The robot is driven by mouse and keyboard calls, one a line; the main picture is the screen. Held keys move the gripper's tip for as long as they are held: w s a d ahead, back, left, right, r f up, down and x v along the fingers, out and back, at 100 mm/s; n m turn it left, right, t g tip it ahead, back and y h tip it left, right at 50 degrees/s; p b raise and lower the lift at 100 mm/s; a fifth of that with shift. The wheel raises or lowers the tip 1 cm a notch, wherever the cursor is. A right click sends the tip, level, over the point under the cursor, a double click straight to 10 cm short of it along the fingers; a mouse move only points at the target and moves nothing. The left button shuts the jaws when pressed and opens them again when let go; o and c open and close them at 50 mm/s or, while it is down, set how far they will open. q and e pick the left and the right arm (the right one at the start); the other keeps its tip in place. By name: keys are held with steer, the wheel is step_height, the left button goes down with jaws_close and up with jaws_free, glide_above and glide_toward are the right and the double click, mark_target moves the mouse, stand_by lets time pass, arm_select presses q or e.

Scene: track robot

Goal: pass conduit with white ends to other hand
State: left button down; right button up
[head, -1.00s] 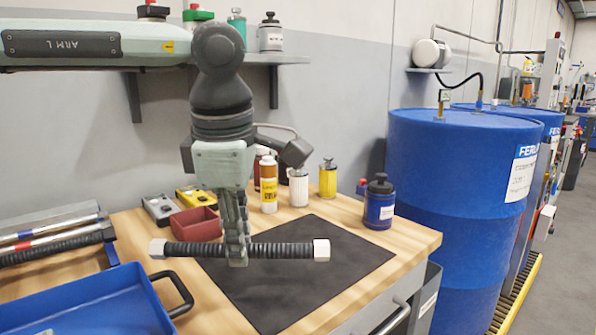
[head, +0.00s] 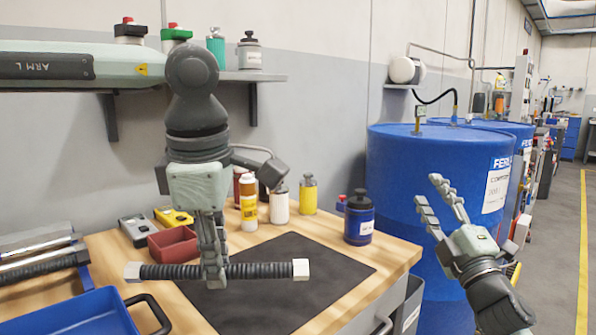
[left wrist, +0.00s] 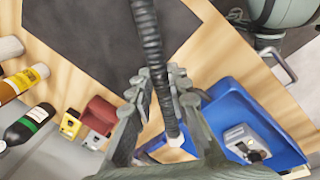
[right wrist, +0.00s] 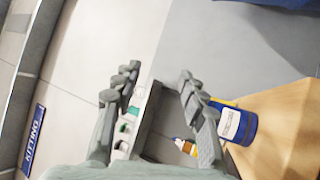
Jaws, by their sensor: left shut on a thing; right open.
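The conduit (head: 255,270) is a dark ribbed tube with white hexagonal ends. It lies level in the head view, above the workbench and its dark mat. My left gripper (head: 214,280) points down and is shut on the conduit near its middle, with both ends sticking out. In the left wrist view the conduit (left wrist: 150,45) runs between the fingers. My right gripper (head: 440,205) is open and empty, at the right in front of the blue drums, apart from the conduit. Its spread fingers show in the right wrist view (right wrist: 152,92), with nothing between them.
The dark mat (head: 320,267) is clear. A red bin (head: 172,241) and a blue tray (head: 75,318) are at the left. Blue drums (head: 440,170) stand right of the bench.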

steer(key=s+a+r+n+g+y, duration=0.3)
steer(key=a+r+n+g+y, duration=0.3)
steer(key=a+r+n+y, duration=0.5)
steer(key=s+a+r+n+g+y, duration=0.3)
steer(key=a+r+n+g+y, duration=0.25)
steer(key=n+y, duration=0.6)
steer(key=s+a+f+n+g+h, duration=0.2)
steer(key=a+f+n+g+h, duration=0.15)
steer(key=a+n+g, duration=0.3)
steer(key=s+a+f+n+g+h, duration=0.2)
steer(key=a+n+g+h, duration=0.25)
steer(key=a+g, duration=0.3)
steer(key=s+d+f+n+h, duration=0.2)
steer(key=s+d+n+h, duration=0.15)
steer(key=h, duration=0.85)
steer(key=shift+y, duration=0.25)
steer(key=x, duration=1.1)
steer(key=shift+s+f, duration=0.1)
steer(key=shift+f, duration=0.3)
